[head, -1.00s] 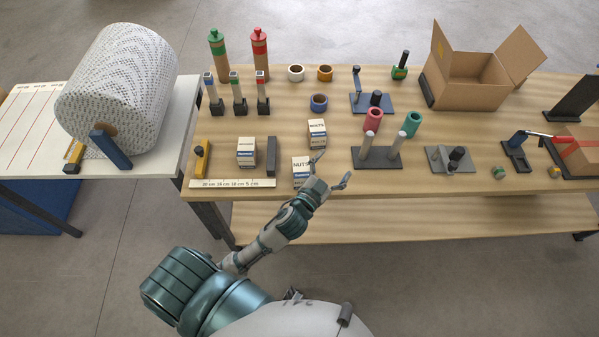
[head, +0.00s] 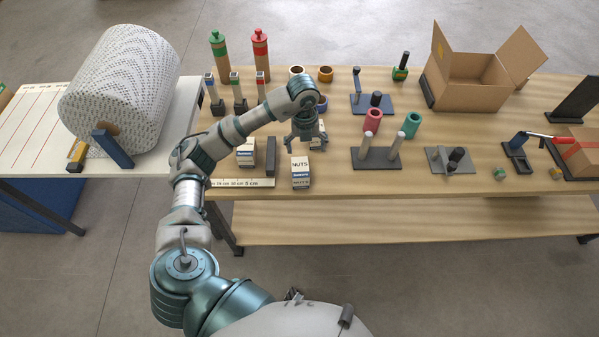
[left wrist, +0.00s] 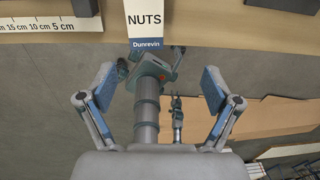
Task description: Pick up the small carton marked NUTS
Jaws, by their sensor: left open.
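The small white carton marked NUTS (head: 300,172), with a blue band, stands upright near the table's front edge in the head view. In the left wrist view the NUTS carton (left wrist: 146,20) is at the top edge, partly cut off, beyond the fingers. My left gripper (head: 308,144) is open and points down, above and behind the carton in the head view. In the left wrist view the left gripper (left wrist: 160,82) has spread fingers with nothing between them. My right gripper is not in view.
A similar carton (head: 246,147) stands to the left beside a dark block (head: 270,157). Another carton (head: 317,142) is mostly hidden behind my gripper. A ruler strip (head: 240,183) lies along the front edge. A two-post stand (head: 376,160) is to the right.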

